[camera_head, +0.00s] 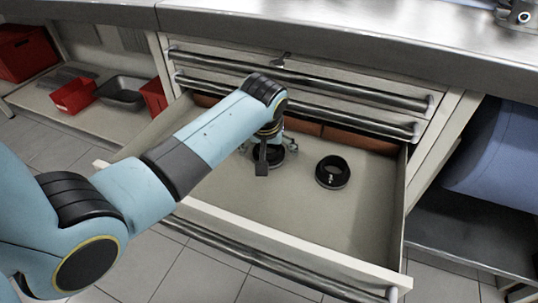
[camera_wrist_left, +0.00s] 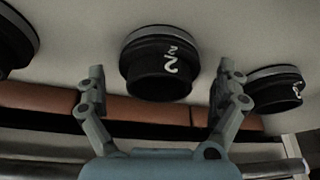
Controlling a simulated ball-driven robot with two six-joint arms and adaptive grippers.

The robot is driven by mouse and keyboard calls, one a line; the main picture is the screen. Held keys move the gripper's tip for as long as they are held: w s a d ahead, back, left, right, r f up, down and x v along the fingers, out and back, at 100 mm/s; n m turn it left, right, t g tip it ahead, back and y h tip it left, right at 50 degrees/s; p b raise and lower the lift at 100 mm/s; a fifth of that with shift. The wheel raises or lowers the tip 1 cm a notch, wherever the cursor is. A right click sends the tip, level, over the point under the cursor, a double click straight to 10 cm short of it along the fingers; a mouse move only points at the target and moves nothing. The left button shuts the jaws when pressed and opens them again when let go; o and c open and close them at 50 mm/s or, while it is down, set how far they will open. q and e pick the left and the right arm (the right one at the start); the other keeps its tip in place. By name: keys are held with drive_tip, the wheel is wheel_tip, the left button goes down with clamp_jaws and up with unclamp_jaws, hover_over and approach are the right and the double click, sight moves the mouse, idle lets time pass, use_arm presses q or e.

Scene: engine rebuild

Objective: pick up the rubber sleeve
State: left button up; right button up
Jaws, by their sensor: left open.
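A black rubber sleeve (camera_wrist_left: 158,66) with a white "2" and a grey rim lies between the spread fingers of my left gripper (camera_wrist_left: 161,85) in the wrist view. The fingers stand apart on either side of it; I cannot tell how far above or below it they are. In the head view my left gripper (camera_head: 268,149) is over the open drawer, open, and partly hides a black sleeve (camera_head: 275,160) beneath it. A similar black sleeve (camera_head: 332,173) with a white mark sits to the right in the drawer. My right gripper is not in view.
The wrist view also shows a sleeve marked "3" (camera_wrist_left: 277,88) at right and part of another (camera_wrist_left: 14,42) at upper left. Orange-brown blocks (camera_head: 358,138) line the drawer's back. The drawer floor (camera_head: 310,212) is clear in front. The drawer front (camera_head: 290,243) and the counter edge (camera_head: 330,62) bound the space.

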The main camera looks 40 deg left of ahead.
use_arm(q)
drive_tip(key=shift+w+f, duration=0.15)
drive_tip(key=shift+f, duration=0.05)
drive_tip(key=c, duration=1.2)
drive_tip(key=shift+c, duration=0.2)
